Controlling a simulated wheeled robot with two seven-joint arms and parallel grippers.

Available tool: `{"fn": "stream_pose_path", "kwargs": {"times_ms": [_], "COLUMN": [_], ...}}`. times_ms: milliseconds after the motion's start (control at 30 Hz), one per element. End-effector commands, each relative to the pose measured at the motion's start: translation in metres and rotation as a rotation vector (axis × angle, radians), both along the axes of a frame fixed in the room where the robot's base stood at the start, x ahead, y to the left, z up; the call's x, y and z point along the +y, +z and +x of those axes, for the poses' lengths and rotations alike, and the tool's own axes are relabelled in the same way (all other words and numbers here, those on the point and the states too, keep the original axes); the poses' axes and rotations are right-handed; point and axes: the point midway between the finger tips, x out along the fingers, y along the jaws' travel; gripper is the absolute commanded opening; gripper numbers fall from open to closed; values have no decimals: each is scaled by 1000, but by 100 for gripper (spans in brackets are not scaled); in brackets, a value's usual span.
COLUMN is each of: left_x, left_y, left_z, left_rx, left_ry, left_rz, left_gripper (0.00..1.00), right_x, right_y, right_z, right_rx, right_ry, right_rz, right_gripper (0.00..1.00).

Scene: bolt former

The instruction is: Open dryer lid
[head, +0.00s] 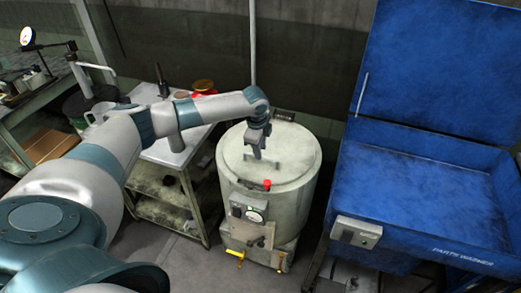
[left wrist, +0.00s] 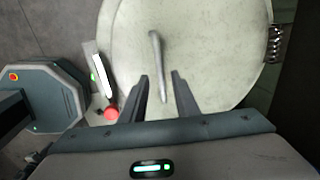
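The dryer (head: 262,190) is a pale round drum with its lid (head: 292,150) down and closed. A bar handle (left wrist: 157,65) lies across the top of the lid in the left wrist view; it also shows in the head view (head: 275,163). My left gripper (left wrist: 156,88) is open above the lid. Its two fingers point toward the handle, one on each side of the handle's near end, and I cannot tell whether they touch it. A hinge (left wrist: 274,44) sits at the lid's edge. My right gripper is not in view.
A blue parts washer (head: 420,195) with its lid raised stands close to the right of the dryer. A metal cart (head: 165,185) stands to the left. A red knob (head: 267,184) and a gauge panel (head: 249,208) are on the dryer's front.

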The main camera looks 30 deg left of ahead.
Motion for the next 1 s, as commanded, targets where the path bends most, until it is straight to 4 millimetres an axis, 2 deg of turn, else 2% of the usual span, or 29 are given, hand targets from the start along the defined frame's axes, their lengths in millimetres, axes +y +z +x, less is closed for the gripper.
{"fn": "stream_pose_path", "kwargs": {"times_ms": [233,567,600,700,1000], "left_x": [1,1,1,1,1], "left_y": [-21,-24,-24,-23,-22], "left_z": [4,5,5,5,6], "left_rx": [0,-1,-1,-1,2], "left_ry": [0,-1,-1,-1,0], "left_rz": [0,0,0,0,0], "left_gripper": [28,28,26,2,0], "right_x": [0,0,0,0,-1], "right_y": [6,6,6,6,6], "right_z": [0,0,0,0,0], "right_rx": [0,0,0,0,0], "right_ry": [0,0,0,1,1], "right_rz": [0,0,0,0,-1], "right_gripper": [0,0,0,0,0]}}
